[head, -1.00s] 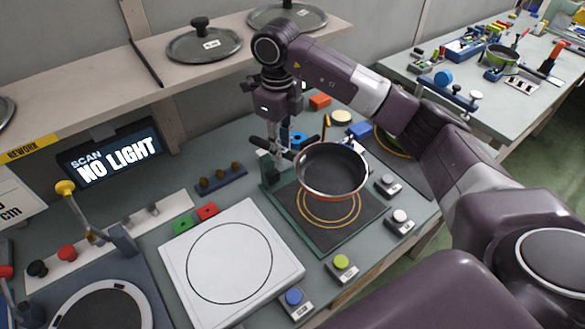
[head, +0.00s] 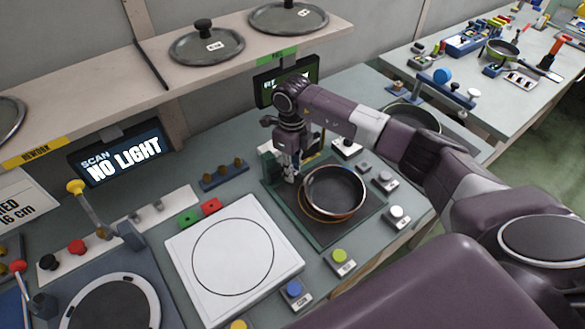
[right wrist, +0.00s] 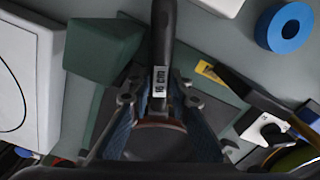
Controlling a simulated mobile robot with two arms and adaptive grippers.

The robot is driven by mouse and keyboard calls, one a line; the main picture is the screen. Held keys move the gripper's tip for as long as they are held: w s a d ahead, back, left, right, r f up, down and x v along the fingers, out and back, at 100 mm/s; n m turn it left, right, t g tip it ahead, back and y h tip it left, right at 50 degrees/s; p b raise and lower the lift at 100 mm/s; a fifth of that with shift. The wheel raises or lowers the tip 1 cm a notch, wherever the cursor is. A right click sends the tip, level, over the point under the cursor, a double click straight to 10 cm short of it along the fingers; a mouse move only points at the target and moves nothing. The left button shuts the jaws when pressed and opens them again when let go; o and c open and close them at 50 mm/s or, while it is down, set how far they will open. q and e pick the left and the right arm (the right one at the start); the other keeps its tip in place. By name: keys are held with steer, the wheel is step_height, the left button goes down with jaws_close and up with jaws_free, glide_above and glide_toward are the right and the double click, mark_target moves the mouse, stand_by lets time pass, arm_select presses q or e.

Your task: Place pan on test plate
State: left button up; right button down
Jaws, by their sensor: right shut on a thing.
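The dark pan (head: 335,188) with a copper-coloured outside is over the black square plate with orange rings (head: 328,234). It covers most of the rings, and one ring edge shows beside its lower left rim. I cannot tell whether the pan touches the plate. My right gripper (head: 291,174) is shut on the pan's handle, left of the pan. In the right wrist view the black handle (right wrist: 164,35) with a "16 cm" label runs between the fingers (right wrist: 158,108). My left gripper is not in view.
A white plate with a black circle (head: 190,255) lies to the left. Button boxes (head: 341,262) stand in front and to the right of the black plate. A green block (right wrist: 103,50) stands close beside the handle. A shelf with lids (head: 207,45) is behind.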

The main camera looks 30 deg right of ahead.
steer(key=shift+f, duration=0.15)
steer(key=c, duration=2.1)
jaws_free()
steer(key=shift+r+b, duration=1.3)
steer(key=shift+r, duration=4.75)
